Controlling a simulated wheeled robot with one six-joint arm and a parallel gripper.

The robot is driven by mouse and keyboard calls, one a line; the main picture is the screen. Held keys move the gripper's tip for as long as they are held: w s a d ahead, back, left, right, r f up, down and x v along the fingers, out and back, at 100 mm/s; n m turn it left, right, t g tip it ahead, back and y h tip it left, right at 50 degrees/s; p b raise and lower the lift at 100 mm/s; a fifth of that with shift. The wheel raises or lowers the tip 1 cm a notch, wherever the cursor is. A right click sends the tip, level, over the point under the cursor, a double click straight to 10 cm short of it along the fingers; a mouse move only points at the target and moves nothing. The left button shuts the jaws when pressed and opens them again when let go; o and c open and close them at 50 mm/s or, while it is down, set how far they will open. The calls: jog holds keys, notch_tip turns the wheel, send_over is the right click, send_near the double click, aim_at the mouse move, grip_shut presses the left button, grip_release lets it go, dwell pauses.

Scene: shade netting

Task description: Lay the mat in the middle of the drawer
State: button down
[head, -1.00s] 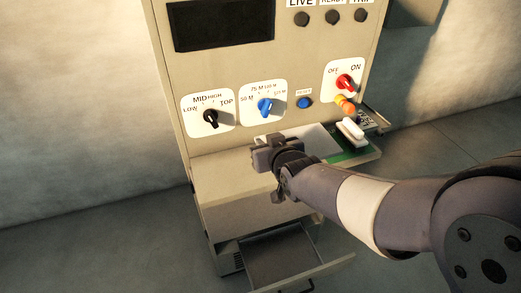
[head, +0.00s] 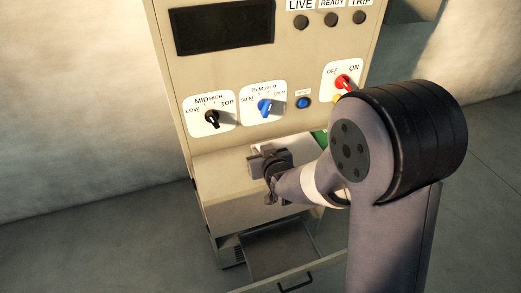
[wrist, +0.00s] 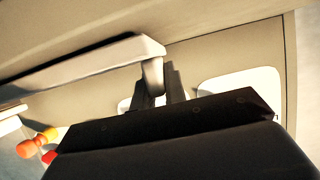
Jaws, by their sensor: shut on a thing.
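My gripper (head: 262,162) is in front of the cabinet, above its sloping ledge. In the wrist view its dark fingers (wrist: 160,88) are shut on a short tab of a flat pale slab (wrist: 85,68), which looks like the mat. The slab extends to the left there. In the head view a pale edge (head: 295,144) shows beside and behind the gripper; the rest is hidden by my gripper and arm. The drawer (head: 275,247) is pulled open low in the cabinet, below the gripper. Its floor looks grey and bare of loose things, and its handle (head: 296,284) faces front.
The cabinet face carries a black knob (head: 211,118), a blue knob (head: 265,107), a blue reset button (head: 303,102) and a red switch (head: 343,82) close above the work area. A green surface (head: 320,139) shows partly behind my arm. Open floor lies to the left.

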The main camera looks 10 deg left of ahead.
jog(key=shift+f, duration=0.2)
jog(key=c, duration=1.5)
grip_release()
jog(key=shift+o, duration=0.2)
jog(key=shift+r, duration=0.1)
